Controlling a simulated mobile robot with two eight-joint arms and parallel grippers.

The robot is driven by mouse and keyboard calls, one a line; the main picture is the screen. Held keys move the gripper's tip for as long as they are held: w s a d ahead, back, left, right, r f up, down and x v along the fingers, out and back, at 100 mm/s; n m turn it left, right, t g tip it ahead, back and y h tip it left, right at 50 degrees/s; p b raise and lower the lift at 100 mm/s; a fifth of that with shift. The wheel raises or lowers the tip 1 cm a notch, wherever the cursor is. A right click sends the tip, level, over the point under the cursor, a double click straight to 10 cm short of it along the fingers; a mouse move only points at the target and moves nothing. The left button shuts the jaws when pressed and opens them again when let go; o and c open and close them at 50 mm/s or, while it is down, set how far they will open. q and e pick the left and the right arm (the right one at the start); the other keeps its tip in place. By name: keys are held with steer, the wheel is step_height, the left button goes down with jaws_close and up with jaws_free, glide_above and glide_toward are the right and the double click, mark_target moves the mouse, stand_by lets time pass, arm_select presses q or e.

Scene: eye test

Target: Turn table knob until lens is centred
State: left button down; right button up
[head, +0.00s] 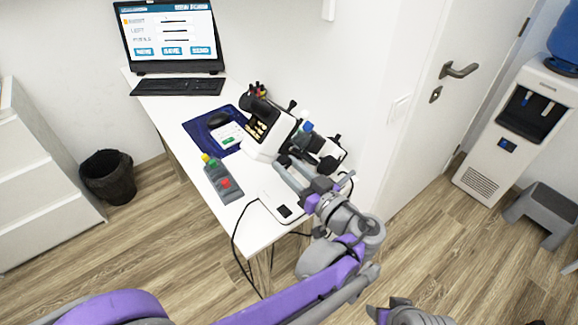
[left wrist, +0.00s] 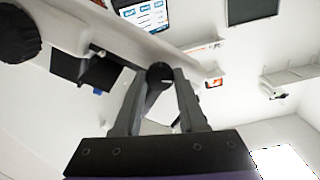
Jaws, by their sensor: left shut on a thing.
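The lens meter (head: 268,133), a white and black machine, stands on the desk's right part. My left gripper (head: 288,168) reaches its front right side. In the left wrist view, my left gripper's fingers (left wrist: 162,80) are shut on a dark round knob (left wrist: 160,73), below the machine's white body. In the head view the fingers cover this knob. A larger black knob (left wrist: 18,35) shows at the top left of the wrist view, apart from the fingers. I cannot make out the lens. A grey and purple part of my body is at the bottom edge of the head view; no right gripper fingers show.
A black cable (head: 236,238) hangs off the front edge. A wall stands close on the right.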

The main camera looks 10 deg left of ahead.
arm_select(q)
steer(key=shift+r+m+p, duration=0.1)
steer(key=shift+m+p, duration=0.2)
steer(key=shift+m, duration=0.7)
steer(key=shift+c, duration=2.3)
jaws_free()
